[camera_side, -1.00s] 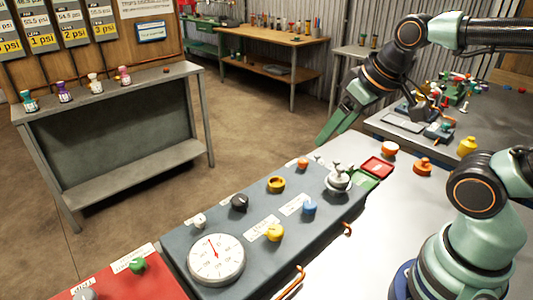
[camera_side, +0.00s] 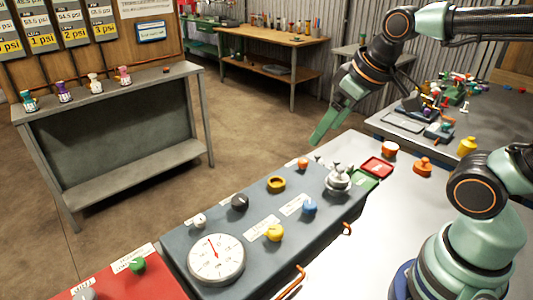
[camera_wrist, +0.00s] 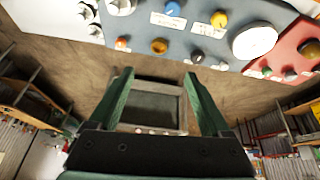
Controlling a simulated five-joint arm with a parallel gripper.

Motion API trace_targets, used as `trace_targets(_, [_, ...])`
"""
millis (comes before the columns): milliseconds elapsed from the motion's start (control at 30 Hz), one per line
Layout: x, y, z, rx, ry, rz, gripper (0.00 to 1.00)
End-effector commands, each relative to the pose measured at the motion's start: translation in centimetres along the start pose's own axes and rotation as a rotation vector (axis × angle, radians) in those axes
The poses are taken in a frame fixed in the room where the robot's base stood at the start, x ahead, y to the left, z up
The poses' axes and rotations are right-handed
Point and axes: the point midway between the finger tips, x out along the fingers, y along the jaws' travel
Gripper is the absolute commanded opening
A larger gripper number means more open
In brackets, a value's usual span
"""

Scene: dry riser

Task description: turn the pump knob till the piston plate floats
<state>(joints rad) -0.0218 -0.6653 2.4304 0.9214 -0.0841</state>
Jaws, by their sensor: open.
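A grey-blue panel (camera_side: 225,262) carries several knobs: yellow (camera_side: 274,233), blue (camera_side: 309,207), black (camera_side: 239,202), white (camera_side: 199,221) and orange (camera_side: 303,163). Their labels are too small to read, so I cannot tell which is the pump knob. A silver stepped fitting (camera_side: 338,180) at the panel's far right end may hold the piston plate; I cannot tell if it floats. A round white gauge (camera_side: 216,258) with a red needle sits on the panel. My gripper (camera_side: 322,130) is open and empty, above and beyond the panel's far edge; its spread fingers (camera_wrist: 158,75) show in the wrist view.
A red panel (camera_side: 115,284) with a green knob adjoins at lower left. Red (camera_side: 377,167) and green trays, an orange-white cap (camera_side: 390,148) and an orange knobbed piece (camera_side: 422,166) lie right of the fitting. A grey bench (camera_side: 120,135) stands across open floor.

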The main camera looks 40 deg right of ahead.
Motion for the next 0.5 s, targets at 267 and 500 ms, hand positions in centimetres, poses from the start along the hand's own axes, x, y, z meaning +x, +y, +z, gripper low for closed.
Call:
trace_targets(267, [2.0,-2.8,-4.8,-0.424,-0.144,-0.073,0.82])
trace_targets(500, [5.8,-6.2,-8.2,-0.811,-0.255,-0.170,0.82])
